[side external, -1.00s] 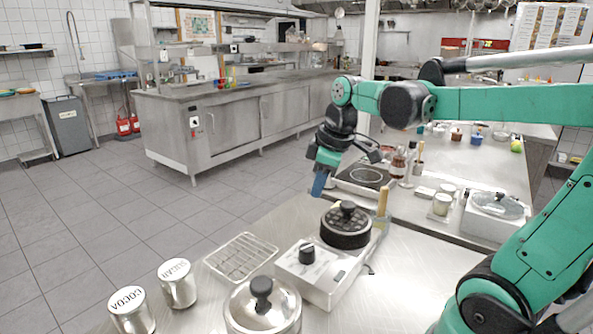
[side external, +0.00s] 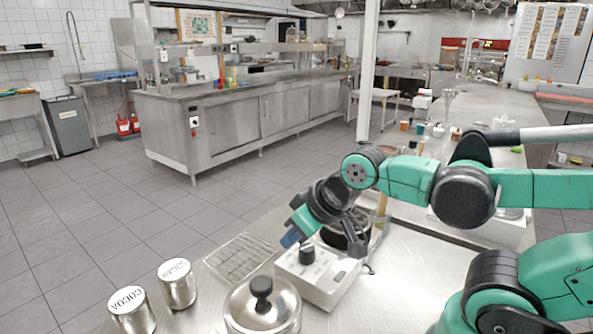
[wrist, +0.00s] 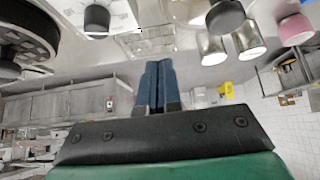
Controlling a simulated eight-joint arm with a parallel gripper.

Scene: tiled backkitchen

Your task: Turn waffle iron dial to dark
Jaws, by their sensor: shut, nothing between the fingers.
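The waffle iron has a white control box (side external: 322,283) with a black dial (side external: 307,253) on its top. Its round dark plate (side external: 340,236) is partly hidden behind my arm. My gripper (side external: 290,238) is shut and empty, with blue fingertips just above and to the left of the dial. I cannot tell from the side view whether the fingertips touch it. In the wrist view the blue fingers (wrist: 156,85) are pressed together, and a black knob (wrist: 97,18) on a white surface shows to their upper left, apart from them.
A wire rack (side external: 240,256) lies left of the waffle iron. A lidded steel pot (side external: 262,310) stands in front of it. Steel canisters labelled cocoa (side external: 133,312) and sugar (side external: 177,285) stand at the front left. The counter right of the control box is clear.

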